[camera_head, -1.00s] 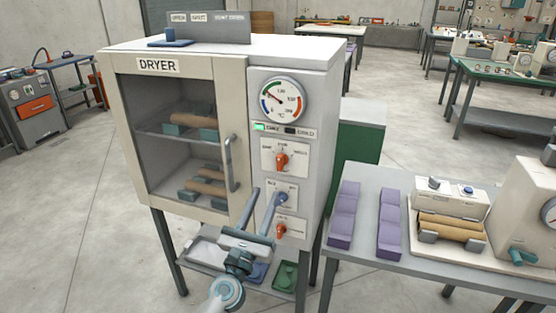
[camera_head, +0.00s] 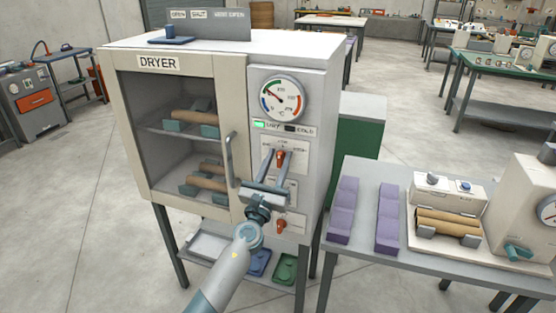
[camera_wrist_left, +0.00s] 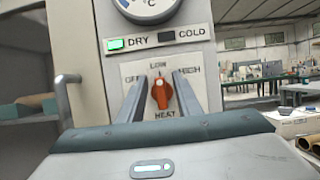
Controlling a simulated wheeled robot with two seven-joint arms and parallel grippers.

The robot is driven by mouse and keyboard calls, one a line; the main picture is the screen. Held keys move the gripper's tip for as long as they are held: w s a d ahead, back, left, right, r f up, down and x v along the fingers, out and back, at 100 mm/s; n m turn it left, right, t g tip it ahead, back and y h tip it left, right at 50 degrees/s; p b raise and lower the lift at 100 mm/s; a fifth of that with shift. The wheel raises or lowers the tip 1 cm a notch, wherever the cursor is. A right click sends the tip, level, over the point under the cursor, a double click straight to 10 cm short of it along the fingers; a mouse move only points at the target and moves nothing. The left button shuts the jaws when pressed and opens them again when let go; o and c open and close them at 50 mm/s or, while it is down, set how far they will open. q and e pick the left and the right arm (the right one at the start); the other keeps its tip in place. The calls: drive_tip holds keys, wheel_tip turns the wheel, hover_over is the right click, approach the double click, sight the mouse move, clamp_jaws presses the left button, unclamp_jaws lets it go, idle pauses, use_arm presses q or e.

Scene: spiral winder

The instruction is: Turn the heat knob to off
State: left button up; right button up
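The orange heat knob (camera_head: 280,157) is on the front panel of the dryer (camera_head: 313,100), below the round gauge. In the left wrist view the heat knob (camera_wrist_left: 161,93) stands upright, its narrow tip toward LOW, with OFF to the left and HIGH to the right. My left gripper (camera_head: 276,170) is in front of the panel. Its two fingers are apart, one on each side of the knob, with gaps visible between fingers and knob in the wrist view (camera_wrist_left: 162,100). My right gripper is not in view.
The dryer's door handle (camera_head: 230,160) is just left of the panel. A second orange knob (camera_head: 281,226) is lower on the panel. A green DRY light (camera_wrist_left: 118,44) is lit. A grey table (camera_head: 360,255) with purple blocks (camera_head: 388,218) stands at right.

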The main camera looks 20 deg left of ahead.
use_arm(q)
drive_tip(key=shift+s, duration=0.1)
clamp_jaws()
drive_tip(key=shift+f, duration=0.1)
